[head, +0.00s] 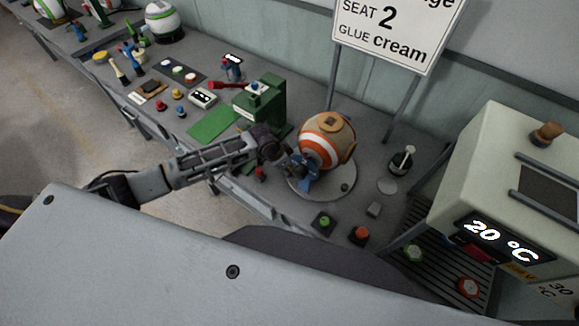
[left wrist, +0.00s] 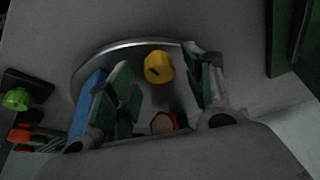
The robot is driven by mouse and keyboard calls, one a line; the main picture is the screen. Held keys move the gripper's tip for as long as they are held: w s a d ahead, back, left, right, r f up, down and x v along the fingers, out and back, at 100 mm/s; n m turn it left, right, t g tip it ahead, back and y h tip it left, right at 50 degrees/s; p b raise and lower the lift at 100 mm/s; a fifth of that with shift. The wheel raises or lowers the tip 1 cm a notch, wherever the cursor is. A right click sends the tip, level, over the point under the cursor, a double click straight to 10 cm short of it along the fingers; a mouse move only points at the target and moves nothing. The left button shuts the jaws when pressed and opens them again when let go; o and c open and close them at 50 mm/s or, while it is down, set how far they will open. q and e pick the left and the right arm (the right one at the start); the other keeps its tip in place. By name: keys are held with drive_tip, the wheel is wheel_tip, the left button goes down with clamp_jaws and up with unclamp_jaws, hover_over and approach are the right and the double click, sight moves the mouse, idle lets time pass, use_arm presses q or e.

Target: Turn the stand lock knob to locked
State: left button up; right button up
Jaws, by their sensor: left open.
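The yellow stand knob (left wrist: 158,67) shows in the left wrist view with a dark mark on its face. It lies between and slightly beyond my left gripper's fingertips (left wrist: 163,85), which are spread with a gap around it. In the head view my left gripper (head: 284,157) is beside the orange, white and tan ball (head: 327,141) at the round stand plate (head: 334,192). The knob is not discernible in the head view. A blue stand part (head: 305,178) is near the gripper; it also shows beside a finger in the left wrist view (left wrist: 86,103). My right gripper is out of view.
A green press (head: 266,103) stands just behind my left arm. A white oven-like box (head: 490,165) reading 20 °C stands at the right. A black pot with a brush (head: 402,161) is right of the ball.

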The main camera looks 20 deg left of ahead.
use_arm(q)
drive_tip(key=shift+w+d+f, duration=0.1)
drive_tip(key=shift+f, duration=0.3)
drive_tip(key=c, duration=0.9)
drive_tip(key=shift+c, duration=0.6)
